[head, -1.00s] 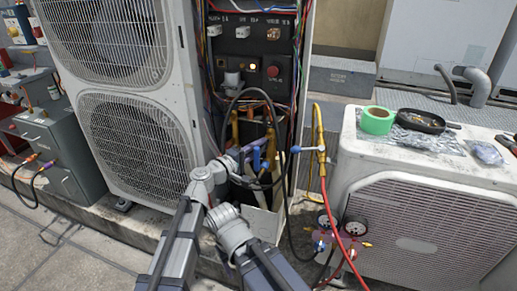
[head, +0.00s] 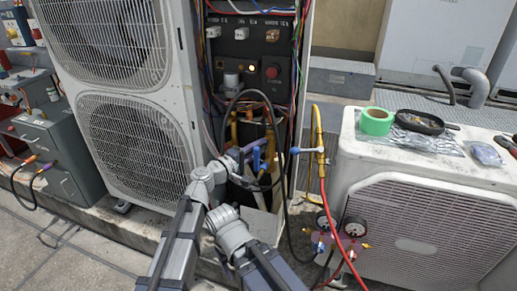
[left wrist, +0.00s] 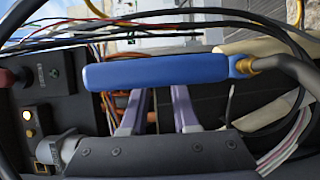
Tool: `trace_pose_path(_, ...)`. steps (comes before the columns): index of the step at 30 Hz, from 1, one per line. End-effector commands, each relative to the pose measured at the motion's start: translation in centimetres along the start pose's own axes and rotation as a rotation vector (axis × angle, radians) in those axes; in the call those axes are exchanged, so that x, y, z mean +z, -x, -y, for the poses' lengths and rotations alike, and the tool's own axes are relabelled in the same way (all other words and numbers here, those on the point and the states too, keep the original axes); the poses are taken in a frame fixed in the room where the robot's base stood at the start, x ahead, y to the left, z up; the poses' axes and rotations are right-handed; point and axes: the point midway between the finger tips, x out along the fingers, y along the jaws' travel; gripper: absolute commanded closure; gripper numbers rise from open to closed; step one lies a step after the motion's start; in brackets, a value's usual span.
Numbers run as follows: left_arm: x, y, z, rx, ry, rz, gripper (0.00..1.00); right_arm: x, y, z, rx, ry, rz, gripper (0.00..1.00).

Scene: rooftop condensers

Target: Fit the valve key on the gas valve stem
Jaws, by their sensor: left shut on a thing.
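My left gripper (head: 246,151) reaches into the open wiring and pipe bay of the tall condenser. It is shut on a blue bar-shaped handle, taken as the valve key (head: 257,159). In the left wrist view the valve key (left wrist: 155,71) lies across the purple fingers (left wrist: 160,110) and hides their tips. A brass fitting (left wrist: 242,66) and a dark hose show at the bar's right end; I cannot tell if they touch it. Yellowish pipes (head: 235,126) stand beside the gripper. The gas valve stem cannot be made out. My right gripper is out of view.
A black hose (head: 282,125) loops close around the gripper. A brass piece with a light blue handle (head: 306,150) hangs at the bay's right edge. Pressure gauges (head: 354,226) with a red hose stand below. The low condenser (head: 430,165) at right carries green tape (head: 376,121) and a black dish (head: 420,122).

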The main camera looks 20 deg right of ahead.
Motion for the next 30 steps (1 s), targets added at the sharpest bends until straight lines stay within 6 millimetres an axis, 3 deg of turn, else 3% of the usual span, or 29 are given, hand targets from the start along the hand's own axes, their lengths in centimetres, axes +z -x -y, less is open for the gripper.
trace_pose_path(12, -0.21, -0.44, -0.02, 0.001, 0.001, -0.001, 1.00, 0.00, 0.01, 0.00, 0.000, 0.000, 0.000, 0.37)
trace_pose_path(13, -0.22, -0.45, -0.02, 0.001, 0.001, -0.001, 0.68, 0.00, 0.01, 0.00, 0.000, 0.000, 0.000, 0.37)
trace_pose_path(21, -0.19, -0.41, -0.01, 0.000, 0.000, 0.000, 0.38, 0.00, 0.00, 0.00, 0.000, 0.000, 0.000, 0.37)
trace_pose_path(30, -0.17, -0.08, 0.01, 0.000, 0.000, -0.001, 0.37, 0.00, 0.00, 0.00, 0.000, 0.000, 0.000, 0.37)
